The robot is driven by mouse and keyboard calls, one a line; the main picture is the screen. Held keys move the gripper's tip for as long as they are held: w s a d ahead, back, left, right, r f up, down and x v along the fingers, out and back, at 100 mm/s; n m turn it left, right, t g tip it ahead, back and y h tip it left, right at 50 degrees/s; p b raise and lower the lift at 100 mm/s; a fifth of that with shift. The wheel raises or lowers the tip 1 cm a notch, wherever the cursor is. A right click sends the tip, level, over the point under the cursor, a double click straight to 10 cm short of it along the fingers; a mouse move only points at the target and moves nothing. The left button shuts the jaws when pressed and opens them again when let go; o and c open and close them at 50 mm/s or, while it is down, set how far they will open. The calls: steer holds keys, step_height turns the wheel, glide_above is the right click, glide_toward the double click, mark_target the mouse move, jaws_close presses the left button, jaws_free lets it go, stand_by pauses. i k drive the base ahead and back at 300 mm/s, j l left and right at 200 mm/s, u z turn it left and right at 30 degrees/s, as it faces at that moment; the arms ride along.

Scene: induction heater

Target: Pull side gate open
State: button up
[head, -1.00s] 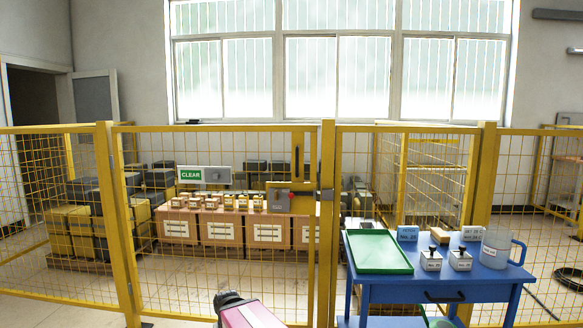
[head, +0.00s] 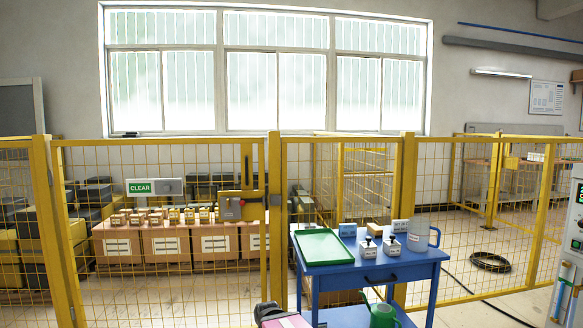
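The side gate (head: 160,230) is a yellow-framed mesh panel between two yellow posts, and it appears closed. It bears a green CLEAR sign (head: 140,188) and, near its right edge, a yellow plate with a grey latch box (head: 230,208) and a dark vertical handle (head: 247,172). A small red part shows on the latch box. My arm shows only as a pink and dark link at the bottom centre, in front of the gate. My gripper's fingers are not in view.
A blue cart (head: 372,270) stands right of the gate, holding a green tray (head: 322,247), small labelled blocks and a clear jug (head: 418,236). A green watering can (head: 383,315) is on its lower shelf. A control cabinet (head: 570,250) stands at the far right. Boxes sit behind the fence.

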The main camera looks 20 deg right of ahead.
mark_target(141, 187)
steer(key=j+z, duration=0.3)
steer(key=z, duration=0.15)
steer(key=i+j+z, duration=0.1)
steer(key=j+z, duration=0.2)
steer(key=z, duration=0.15)
steer(key=j+z, duration=0.3)
steer(key=z, duration=0.2)
